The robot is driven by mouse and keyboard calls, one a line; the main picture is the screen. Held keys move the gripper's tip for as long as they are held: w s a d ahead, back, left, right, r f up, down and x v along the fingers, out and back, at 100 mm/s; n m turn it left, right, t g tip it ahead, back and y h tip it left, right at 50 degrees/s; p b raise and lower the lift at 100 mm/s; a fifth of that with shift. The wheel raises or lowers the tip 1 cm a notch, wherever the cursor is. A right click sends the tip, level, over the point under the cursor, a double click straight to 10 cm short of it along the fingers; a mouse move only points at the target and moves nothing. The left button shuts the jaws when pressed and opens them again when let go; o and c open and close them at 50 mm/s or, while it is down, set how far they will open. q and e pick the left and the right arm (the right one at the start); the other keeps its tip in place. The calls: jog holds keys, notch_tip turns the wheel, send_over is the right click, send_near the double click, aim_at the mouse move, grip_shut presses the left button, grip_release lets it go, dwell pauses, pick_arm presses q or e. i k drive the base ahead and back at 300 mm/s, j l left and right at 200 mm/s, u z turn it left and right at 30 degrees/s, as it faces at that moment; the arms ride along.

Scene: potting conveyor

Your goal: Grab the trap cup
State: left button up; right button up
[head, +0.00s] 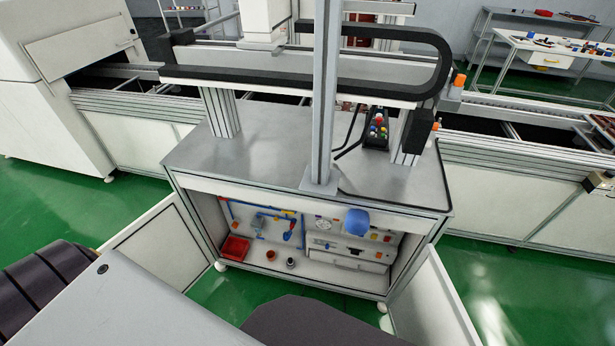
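Inside the open cabinet under the grey workbench (250,150), a small dark cup-like piece (290,262) stands on the cabinet floor. A rounded blue piece (357,222) sits higher up, at the right part of the opening. I cannot tell for certain which of the two is the trap cup. Blue pipes and small coloured fittings (262,222) are on the cabinet's back wall. Neither of my grippers is in view.
A red bin (234,248) stands at the cabinet's left. The left door (155,246) and right door (432,300) are swung open towards me. A grey post (322,100) rises from the bench. A button box (377,130) stands on the bench top.

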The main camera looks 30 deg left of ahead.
aim_at(270, 255)
jog(key=u, duration=1.05)
